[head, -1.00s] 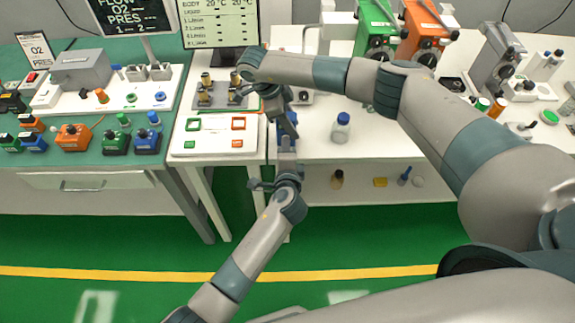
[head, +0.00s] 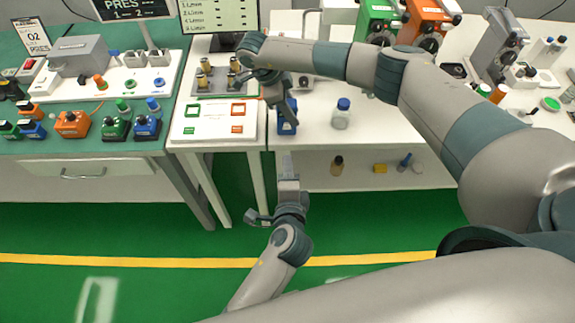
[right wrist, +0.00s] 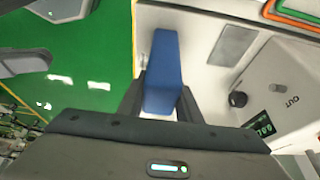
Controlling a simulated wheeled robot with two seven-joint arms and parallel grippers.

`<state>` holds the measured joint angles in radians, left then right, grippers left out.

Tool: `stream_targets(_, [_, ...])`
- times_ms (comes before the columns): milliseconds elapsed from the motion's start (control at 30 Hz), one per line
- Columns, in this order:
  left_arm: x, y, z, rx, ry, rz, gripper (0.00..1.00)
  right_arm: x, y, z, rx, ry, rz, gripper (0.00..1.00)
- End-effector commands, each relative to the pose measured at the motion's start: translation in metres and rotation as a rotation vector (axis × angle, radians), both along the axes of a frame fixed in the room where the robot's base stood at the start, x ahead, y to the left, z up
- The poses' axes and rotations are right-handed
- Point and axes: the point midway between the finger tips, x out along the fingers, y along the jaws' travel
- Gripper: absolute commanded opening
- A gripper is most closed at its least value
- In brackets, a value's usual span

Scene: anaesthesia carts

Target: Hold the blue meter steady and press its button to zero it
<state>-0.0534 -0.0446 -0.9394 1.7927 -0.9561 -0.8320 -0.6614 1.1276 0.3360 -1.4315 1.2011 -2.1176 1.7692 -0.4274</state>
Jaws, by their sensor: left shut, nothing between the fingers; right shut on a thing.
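The blue meter (head: 287,124) is at the front edge of the white table, partly hidden by my right gripper. My right gripper (head: 284,106) comes from above and is shut on the meter. In the right wrist view, the meter (right wrist: 163,65) is a blue block between the two dark fingers, over the table's edge. My left gripper (head: 287,158) is shut and empty, below and in front of the meter, with a gap between them. The meter's button cannot be made out in either view.
A white panel with green and orange frames (head: 212,122) lies left of the meter. A blue-capped bottle (head: 341,114) stands close on its right. Small items lie on a lower shelf (head: 440,178). Green floor is open in front of the table.

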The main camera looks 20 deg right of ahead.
Motion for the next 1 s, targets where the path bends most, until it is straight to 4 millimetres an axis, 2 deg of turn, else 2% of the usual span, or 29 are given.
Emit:
stream_targets(467, [-0.0017,0.0006,0.0000,0.001,0.001,0.000,0.00,0.0006,-0.0006,0.0005,-0.001,-0.003,-0.001,0.00])
stream_targets(500, [-0.0016,0.0007,0.0000,0.001,0.001,0.000,0.00,0.0007,-0.0007,0.0005,-0.001,-0.003,-0.001,0.34])
stream_targets(600, [-0.0016,0.0007,0.0000,0.001,0.001,0.000,0.00,0.0007,-0.0005,0.0006,0.000,-0.002,-0.001,0.53])
stream_targets(1000, [-0.0016,0.0006,0.0000,0.001,0.001,0.000,0.00,0.0013,0.0011,0.0040,0.000,-0.002,0.000,0.53])
